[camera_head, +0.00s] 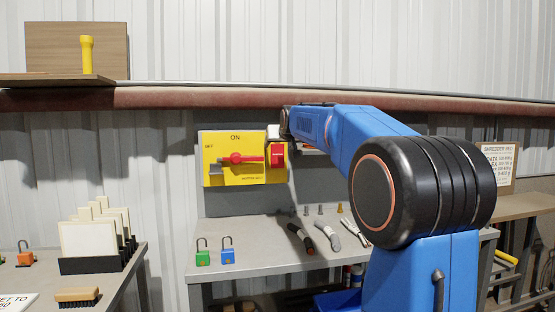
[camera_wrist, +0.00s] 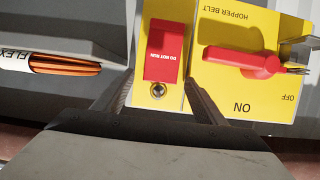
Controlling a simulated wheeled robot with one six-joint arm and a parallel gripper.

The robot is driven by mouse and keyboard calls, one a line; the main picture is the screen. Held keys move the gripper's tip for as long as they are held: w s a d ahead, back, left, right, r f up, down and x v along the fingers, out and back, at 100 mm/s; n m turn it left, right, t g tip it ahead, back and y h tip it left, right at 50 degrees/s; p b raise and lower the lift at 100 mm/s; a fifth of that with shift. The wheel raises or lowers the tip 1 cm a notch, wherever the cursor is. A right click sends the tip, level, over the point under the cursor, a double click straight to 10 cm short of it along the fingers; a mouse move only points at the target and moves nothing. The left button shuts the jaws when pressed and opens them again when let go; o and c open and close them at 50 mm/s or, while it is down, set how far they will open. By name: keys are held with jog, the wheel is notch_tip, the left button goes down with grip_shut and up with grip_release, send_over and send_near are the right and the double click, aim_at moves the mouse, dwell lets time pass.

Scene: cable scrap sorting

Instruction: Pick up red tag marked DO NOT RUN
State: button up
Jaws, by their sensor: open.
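The red tag marked DO NOT RUN (camera_wrist: 167,45) hangs on a yellow panel (camera_wrist: 225,85), and its lettering appears upside down in the wrist view. A small dark round fixing shows at one end of the tag. The red tag (camera_head: 277,158) also shows in the head view, at the right edge of the yellow panel (camera_head: 225,178). My gripper (camera_wrist: 159,78) is open and empty, with one finger on each side of the tag's fixing end. I cannot tell whether the fingers touch the panel. In the head view my arm partly hides the gripper.
A red switch handle (camera_wrist: 245,62) is beside the tag on the panel. A cable (camera_wrist: 55,67) with orange strands lies at left in the wrist view. Below the panel, the bench (camera_head: 270,262) holds green (camera_head: 203,258) and blue (camera_head: 228,256) padlocks and cable pieces (camera_head: 300,238).

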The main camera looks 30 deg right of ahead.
jog(key=shift+c, duration=0.6)
jog(key=c, duration=1.3)
jog(key=shift+o, duration=0.2)
jog(key=shift+r, duration=0.15)
